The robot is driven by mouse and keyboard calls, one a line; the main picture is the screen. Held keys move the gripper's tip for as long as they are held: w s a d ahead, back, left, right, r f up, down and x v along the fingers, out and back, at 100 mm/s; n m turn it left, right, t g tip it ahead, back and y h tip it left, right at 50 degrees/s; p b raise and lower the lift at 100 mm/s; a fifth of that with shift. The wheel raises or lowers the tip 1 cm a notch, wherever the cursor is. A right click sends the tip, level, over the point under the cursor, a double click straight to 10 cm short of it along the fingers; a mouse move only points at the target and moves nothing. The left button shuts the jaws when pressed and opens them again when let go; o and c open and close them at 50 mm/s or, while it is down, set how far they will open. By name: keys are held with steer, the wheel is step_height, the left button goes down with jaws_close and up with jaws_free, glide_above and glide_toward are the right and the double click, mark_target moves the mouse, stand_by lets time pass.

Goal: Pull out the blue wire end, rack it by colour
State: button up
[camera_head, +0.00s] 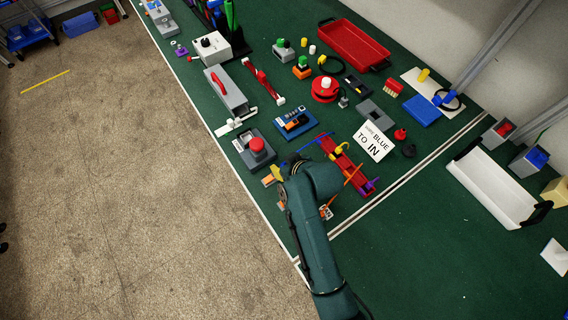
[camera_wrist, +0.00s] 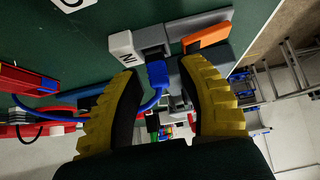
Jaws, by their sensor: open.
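In the wrist view the blue wire end (camera_wrist: 157,74) is a blue plug at a grey terminal block (camera_wrist: 152,38), beside a white cube marked N (camera_wrist: 123,47). My gripper (camera_wrist: 161,79) is open, with its yellow ridged fingers either side of the plug and gaps showing. How deep the plug sits in the terminal cannot be told. The blue wire (camera_wrist: 55,118) curves left to a red rack (camera_wrist: 28,79). In the head view the red rack (camera_head: 343,160) has coloured parts along it. My arm hides most of the terminal device there.
An orange part (camera_wrist: 206,38) sits on the device close to my right finger. A white sign reading "BLUE TO IN" (camera_head: 373,141) lies beside the rack. A red-button box (camera_head: 255,148) and a blue module (camera_head: 294,122) stand nearby.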

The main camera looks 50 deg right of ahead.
steer(key=shift+c, duration=0.3)
jaws_close()
steer(key=shift+r, duration=0.1)
steer(key=shift+r+p, duration=1.65)
steer(key=shift+p, duration=0.3)
